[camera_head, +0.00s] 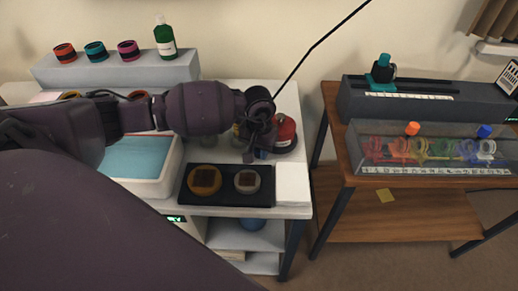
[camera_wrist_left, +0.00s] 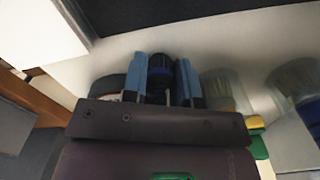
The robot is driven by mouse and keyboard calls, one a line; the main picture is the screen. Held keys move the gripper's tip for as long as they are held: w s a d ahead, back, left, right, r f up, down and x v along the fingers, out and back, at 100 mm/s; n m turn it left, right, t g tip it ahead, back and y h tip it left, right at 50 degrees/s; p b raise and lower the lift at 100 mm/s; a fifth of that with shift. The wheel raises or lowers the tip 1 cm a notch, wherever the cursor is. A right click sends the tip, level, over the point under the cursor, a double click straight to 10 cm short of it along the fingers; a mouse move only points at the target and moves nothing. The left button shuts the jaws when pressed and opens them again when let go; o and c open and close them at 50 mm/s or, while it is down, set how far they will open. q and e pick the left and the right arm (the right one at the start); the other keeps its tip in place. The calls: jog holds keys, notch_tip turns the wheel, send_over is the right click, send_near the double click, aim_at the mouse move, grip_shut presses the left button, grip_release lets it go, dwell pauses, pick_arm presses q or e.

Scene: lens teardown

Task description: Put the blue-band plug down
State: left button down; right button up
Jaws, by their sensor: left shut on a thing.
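The blue-band plug (camera_wrist_left: 159,74) is a dark round piece with a thin blue band. In the left wrist view it sits between the two blue fingers of my left gripper (camera_wrist_left: 161,82), which is shut on it. In the head view my left gripper (camera_head: 256,148) points down over the right part of the white table (camera_head: 292,107), behind the black tray and left of a red-and-dark round object. The plug is mostly hidden there by the gripper. I cannot tell whether it touches the table. My right gripper is not in view.
A black tray (camera_head: 225,199) holds two round parts. A white block (camera_head: 293,184) stands right of it, and a blue-topped white bin (camera_head: 138,190) left. The red-and-dark round object (camera_head: 285,133) is close by the gripper. A clear case (camera_head: 430,130) stands on the right-hand wooden table.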

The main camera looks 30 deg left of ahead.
pick_arm(q)
jog(key=shift+f, duration=0.15)
jog(key=c, duration=0.9)
grip_release()
